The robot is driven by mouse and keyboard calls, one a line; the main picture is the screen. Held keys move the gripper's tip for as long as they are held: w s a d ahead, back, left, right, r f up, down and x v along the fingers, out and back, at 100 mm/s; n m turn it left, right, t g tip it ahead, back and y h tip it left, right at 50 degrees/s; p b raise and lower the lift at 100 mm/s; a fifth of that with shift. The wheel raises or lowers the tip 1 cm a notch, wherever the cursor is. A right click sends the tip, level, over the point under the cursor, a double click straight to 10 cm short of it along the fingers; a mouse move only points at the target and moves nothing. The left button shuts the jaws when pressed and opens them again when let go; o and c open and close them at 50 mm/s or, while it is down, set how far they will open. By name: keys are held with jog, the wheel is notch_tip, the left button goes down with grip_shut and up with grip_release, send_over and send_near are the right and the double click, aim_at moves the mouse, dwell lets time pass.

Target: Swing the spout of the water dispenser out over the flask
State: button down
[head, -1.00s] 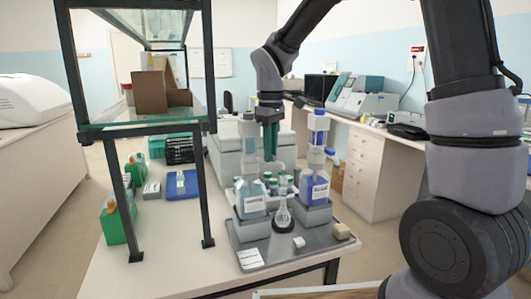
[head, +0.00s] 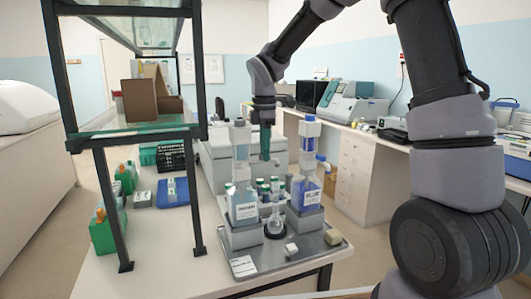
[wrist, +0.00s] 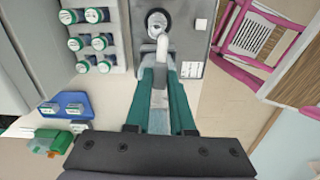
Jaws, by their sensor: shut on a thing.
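The water dispenser (head: 245,208) is a clear bottle with a white label, standing on a grey block at the left of the tray. My gripper (head: 265,155) points down beside the dispenser's head, its green fingers closed around the spout. A pale spout tip (head: 276,161) shows just right of the fingers. In the wrist view the spout (wrist: 162,48) sticks out between my fingers (wrist: 165,85) toward the flask (wrist: 157,20). The flask (head: 275,222) stands upright on a black round base between the two dispensers. I cannot tell whether the tip is exactly above its mouth.
A blue-labelled dispenser (head: 305,194) stands right of the flask. Several green-capped vials (wrist: 90,42) stand behind the flask. A white cube (head: 291,249) and a beige block (head: 333,238) lie on the tray's front. A black-framed shelf (head: 115,200) stands left.

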jog(key=shift+w+a+n, duration=0.1)
jog(key=shift+w+n, duration=0.2)
jog(key=shift+n, duration=0.2)
jog(key=c, duration=0.8)
grip_release()
jog(key=shift+o, duration=0.2)
notch_tip(320, 180, up, 11)
